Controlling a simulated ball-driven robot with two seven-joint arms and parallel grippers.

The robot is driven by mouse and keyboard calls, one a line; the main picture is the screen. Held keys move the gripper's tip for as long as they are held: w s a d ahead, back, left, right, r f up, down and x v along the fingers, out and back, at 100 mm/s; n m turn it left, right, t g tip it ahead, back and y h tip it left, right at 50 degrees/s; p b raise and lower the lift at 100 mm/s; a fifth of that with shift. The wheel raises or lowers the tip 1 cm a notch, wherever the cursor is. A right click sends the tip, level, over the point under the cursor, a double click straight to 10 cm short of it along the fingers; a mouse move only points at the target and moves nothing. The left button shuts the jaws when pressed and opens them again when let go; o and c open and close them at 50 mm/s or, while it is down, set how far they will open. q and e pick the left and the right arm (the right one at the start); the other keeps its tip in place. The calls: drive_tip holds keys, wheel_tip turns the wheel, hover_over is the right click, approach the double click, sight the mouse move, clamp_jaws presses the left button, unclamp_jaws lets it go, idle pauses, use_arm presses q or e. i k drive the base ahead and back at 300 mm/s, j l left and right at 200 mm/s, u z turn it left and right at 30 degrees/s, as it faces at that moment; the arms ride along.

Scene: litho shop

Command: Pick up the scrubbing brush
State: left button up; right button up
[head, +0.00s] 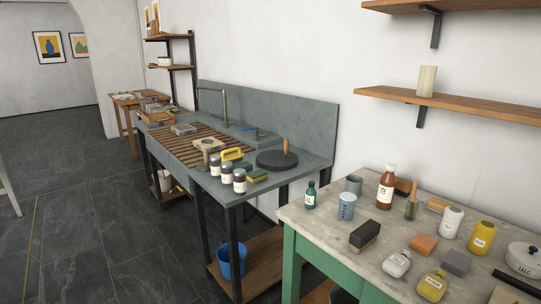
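A yellow object with a looped handle (232,154), which looks like the scrubbing brush, lies on the grey sink bench beside the slatted wooden rack (185,143). It is small in view, and its bristles cannot be made out. Several dark jars with white labels (227,174) stand just in front of it. A green and yellow sponge (257,177) lies to the right of the jars. Neither of my grippers is in view.
A round dark slab with a wooden handle (275,160) lies right of the brush. A marble-topped green table (330,242) with bottles and blocks stands at the right. A blue bucket (226,262) sits under the bench. The dark floor at left (90,220) is mostly clear.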

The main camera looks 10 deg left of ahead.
sight(239, 156)
drive_tip(key=i+j+z, duration=0.4)
drive_tip(key=j, duration=0.2)
drive_tip(key=i+j+z, duration=0.2)
drive_tip(key=j, duration=0.15)
drive_tip(key=j+z, duration=0.25)
drive_tip(key=j, duration=0.1)
